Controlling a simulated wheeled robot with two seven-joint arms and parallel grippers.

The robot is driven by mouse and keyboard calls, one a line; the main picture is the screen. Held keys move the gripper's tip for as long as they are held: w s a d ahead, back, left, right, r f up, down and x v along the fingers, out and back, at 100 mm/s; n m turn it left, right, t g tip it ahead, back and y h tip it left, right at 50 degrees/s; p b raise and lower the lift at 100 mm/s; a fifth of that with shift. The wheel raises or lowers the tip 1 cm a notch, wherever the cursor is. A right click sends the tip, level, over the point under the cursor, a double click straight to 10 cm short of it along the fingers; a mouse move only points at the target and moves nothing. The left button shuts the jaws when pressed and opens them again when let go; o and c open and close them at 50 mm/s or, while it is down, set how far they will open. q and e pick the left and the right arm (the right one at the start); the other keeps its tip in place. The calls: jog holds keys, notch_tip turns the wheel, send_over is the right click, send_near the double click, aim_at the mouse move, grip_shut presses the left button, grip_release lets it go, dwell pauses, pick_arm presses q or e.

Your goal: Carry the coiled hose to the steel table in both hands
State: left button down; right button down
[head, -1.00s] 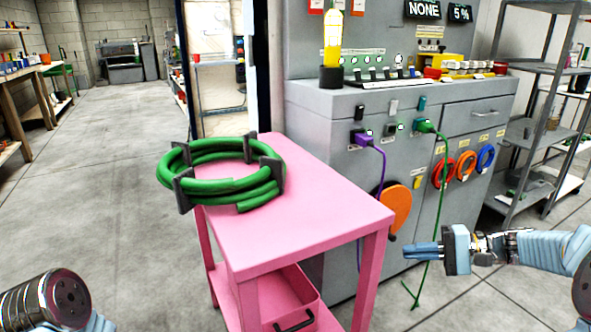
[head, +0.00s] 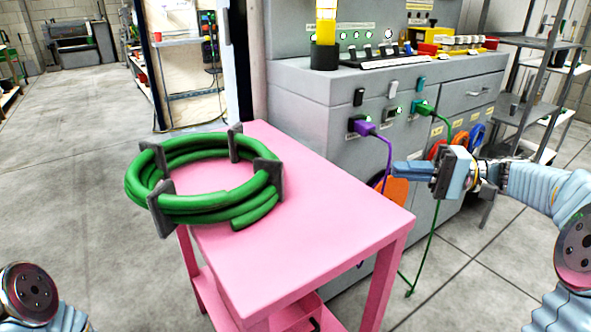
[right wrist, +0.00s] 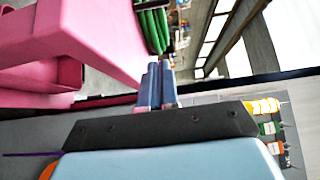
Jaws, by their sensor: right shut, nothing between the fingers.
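The coiled green hose (head: 178,207) lies on the far left part of the pink cart top (head: 310,235), held in a ring by several dark clips. Its left side overhangs the cart edge. It also shows in part in the right wrist view (right wrist: 153,30). My right gripper (head: 398,169) is shut and empty, in the air right of the cart in front of the grey cabinet, well apart from the hose. In the right wrist view its fingers (right wrist: 157,82) are together. My left gripper is out of view; only part of my left arm shows at lower left. I cannot identify the steel table with certainty.
The grey cabinet (head: 300,95) stands close behind and right of the cart. Purple (head: 384,165) and green (head: 435,215) cables hang from its front near my right gripper. A shelf rack (head: 520,105) stands at right. Open floor (head: 70,180) lies to the left.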

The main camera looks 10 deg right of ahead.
send_near(279, 175)
jog(key=w, duration=0.1)
jog(key=w+a, duration=0.1)
jog(key=w, duration=0.3)
jog(key=shift+w+a+f, duration=0.1)
jog(key=shift+a, duration=0.2)
jog(key=a, duration=0.1)
jog(key=s+a, duration=0.1)
jog(key=a, duration=0.1)
jog(key=shift+a, duration=0.1)
jog(key=shift+s+a, duration=0.25)
jog(key=shift+a, duration=0.15)
jog(key=shift+s+a+f+b, duration=0.25)
jog(key=shift+a+b, duration=0.3)
jog(key=shift+b, duration=0.45)
jog(key=shift+s+a+r, duration=0.1)
jog(key=shift+s+a, duration=0.05)
jog(key=shift+a, duration=0.1)
jog(key=shift+r, duration=0.15)
